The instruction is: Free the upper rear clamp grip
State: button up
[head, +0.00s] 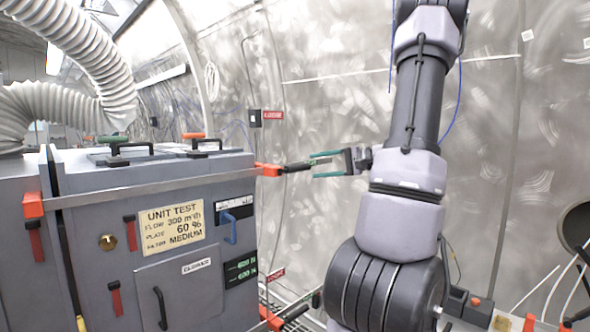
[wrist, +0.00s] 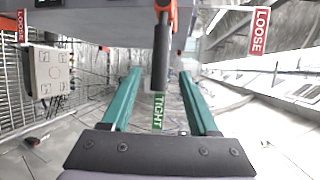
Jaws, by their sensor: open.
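The upper rear clamp shows in the head view as an orange-red bracket (head: 268,169) at the rear top corner of the grey unit. Its black grip (head: 297,167) points out towards my gripper (head: 313,165). In the wrist view the grip (wrist: 160,70) hangs from an orange-red arm, upper middle, and appears between the two teal fingers of my gripper (wrist: 160,75). The fingers are open, with a gap on both sides of the grip. A green TIGHT label (wrist: 158,110) shows just beyond the grip's end. A red LOOSE label (wrist: 259,31) is at right.
The grey unit (head: 185,283) fills the left of the head view. A lower rear clamp grip (head: 296,312) sits below. A red sign (head: 272,115) hangs on the wall. In the wrist view, a pale box (wrist: 50,72) stands left by a grating.

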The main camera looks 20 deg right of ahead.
aim_at(303, 168)
jog(key=x, duration=0.7)
jog(key=shift+a+f, duration=0.1)
jog(key=shift+f, duration=0.05)
grip_shut()
dwell(1.2)
